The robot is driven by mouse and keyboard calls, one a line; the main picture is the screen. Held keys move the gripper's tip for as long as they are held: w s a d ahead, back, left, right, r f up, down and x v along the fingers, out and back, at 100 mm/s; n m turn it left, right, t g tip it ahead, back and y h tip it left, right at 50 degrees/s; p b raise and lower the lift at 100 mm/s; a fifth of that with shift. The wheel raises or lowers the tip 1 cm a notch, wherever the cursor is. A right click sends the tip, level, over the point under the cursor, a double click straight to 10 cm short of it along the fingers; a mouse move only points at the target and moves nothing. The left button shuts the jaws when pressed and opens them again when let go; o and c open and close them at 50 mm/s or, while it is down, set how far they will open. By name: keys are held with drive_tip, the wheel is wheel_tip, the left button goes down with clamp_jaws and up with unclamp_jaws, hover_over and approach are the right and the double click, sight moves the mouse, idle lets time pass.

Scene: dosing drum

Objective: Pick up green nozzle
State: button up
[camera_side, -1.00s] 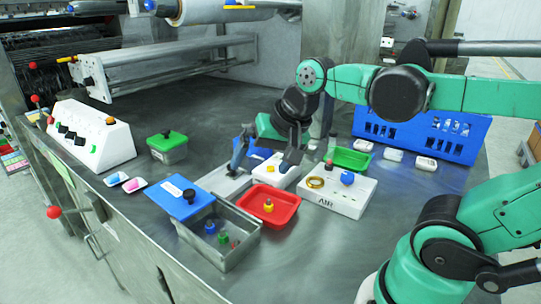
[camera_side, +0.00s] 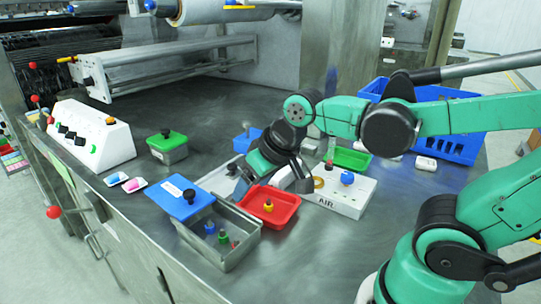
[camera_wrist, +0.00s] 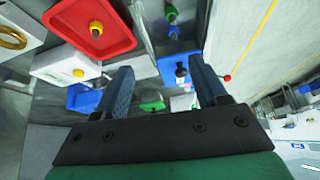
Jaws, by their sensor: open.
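The green nozzle (camera_side: 223,238) stands in the open grey metal box (camera_side: 222,263), between a blue nozzle (camera_side: 210,228) and a small dark-and-red item. In the wrist view the green nozzle (camera_wrist: 171,14) shows at the top, beyond my fingertips. My gripper (camera_side: 270,180) is open and empty. In the side view it appears behind the metal box and the red tray, tilted. In the wrist view its two blue fingers (camera_wrist: 162,72) are spread wide with nothing between their tips.
A red tray (camera_side: 289,210) with a yellow nozzle (camera_side: 268,205) stands right of the box. A blue lid (camera_side: 178,204) with a black knob covers the box's left part. A white AIR block (camera_side: 345,203) is at right, a green lidded box (camera_side: 168,155) at back left.

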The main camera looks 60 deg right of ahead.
sight(222, 230)
drive_tip(key=w+f+m+g, duration=0.1)
drive_tip(key=w+f, duration=0.1)
drive_tip(key=w+a+f+m+g, duration=0.1)
drive_tip(key=w+f+g, duration=0.1)
drive_tip(key=w+a+f+m+g, duration=0.1)
drive_tip(key=w+f+m+g, duration=0.1)
drive_tip(key=shift+w+a+f, duration=0.1)
drive_tip(key=shift+w, duration=0.05)
drive_tip(key=shift+w+a+f, duration=0.1)
drive_tip(key=shift+f, duration=0.25)
drive_tip(key=shift+f+m+g, duration=0.3)
drive_tip(key=shift+f+g, duration=0.1)
drive_tip(key=shift+f, duration=0.15)
drive_tip(key=shift+a+f, duration=0.1)
drive_tip(key=shift+f, duration=2.4)
clamp_jaws()
